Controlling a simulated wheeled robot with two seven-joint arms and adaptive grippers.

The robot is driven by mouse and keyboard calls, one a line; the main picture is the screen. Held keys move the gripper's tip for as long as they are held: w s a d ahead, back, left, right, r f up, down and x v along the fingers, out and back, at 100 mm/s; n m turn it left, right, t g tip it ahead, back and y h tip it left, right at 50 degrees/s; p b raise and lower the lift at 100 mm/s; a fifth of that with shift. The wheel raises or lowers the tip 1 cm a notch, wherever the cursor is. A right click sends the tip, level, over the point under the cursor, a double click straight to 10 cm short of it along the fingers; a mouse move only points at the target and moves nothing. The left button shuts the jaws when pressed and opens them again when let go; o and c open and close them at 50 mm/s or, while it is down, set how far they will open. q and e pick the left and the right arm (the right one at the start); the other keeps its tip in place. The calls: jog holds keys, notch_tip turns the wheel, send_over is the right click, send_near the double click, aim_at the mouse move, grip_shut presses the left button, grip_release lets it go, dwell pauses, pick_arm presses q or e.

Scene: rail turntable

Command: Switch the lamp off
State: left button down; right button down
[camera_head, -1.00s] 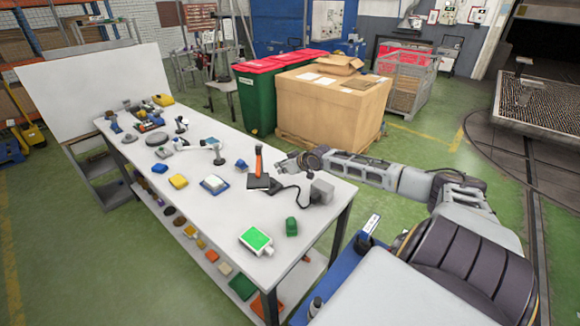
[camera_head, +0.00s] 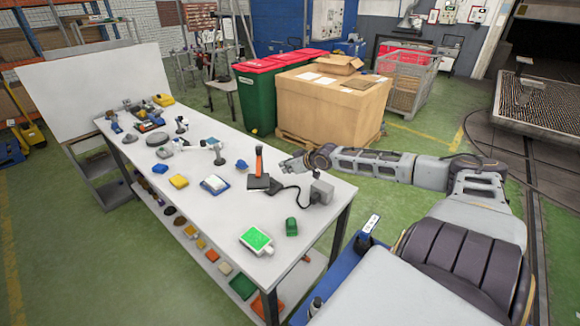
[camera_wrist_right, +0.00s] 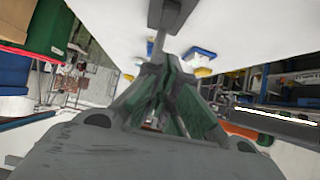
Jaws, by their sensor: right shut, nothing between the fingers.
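My right gripper (camera_head: 284,166) is above the table's far right edge, near a black flat block (camera_head: 261,184) and an orange-handled tool (camera_head: 258,162). Its fingers (camera_wrist_right: 160,70) are shut and empty in the right wrist view, and a dark object (camera_wrist_right: 170,14) shows just beyond them. A black cord joins dark parts by the block to a grey box (camera_head: 321,192). A white jointed item (camera_head: 213,146) stands farther left on the table. A box with a bright green face (camera_head: 256,240) lies near the front. I cannot tell for certain which is the lamp. My left gripper is out of view.
Bare tabletop lies between the items.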

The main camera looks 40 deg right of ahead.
jog(key=shift+v, duration=1.35)
jog(key=shift+w+r, duration=0.1)
jog(key=shift+w, duration=0.05)
dwell(0.5)
jog(key=w+r+m+t+b, duration=0.2)
jog(key=w+r+t+b, duration=0.2)
jog(key=r+b, duration=0.2)
jog(key=s+f+n+g+b, duration=0.1)
jog(key=s+f+n+g, duration=0.1)
jog(key=s+f+g, duration=0.1)
jog(key=shift+f+g+b, duration=0.3)
jog(key=shift+f+g, duration=0.2)
jog(key=shift+f, duration=0.8)
jog(key=shift+f, duration=0.1)
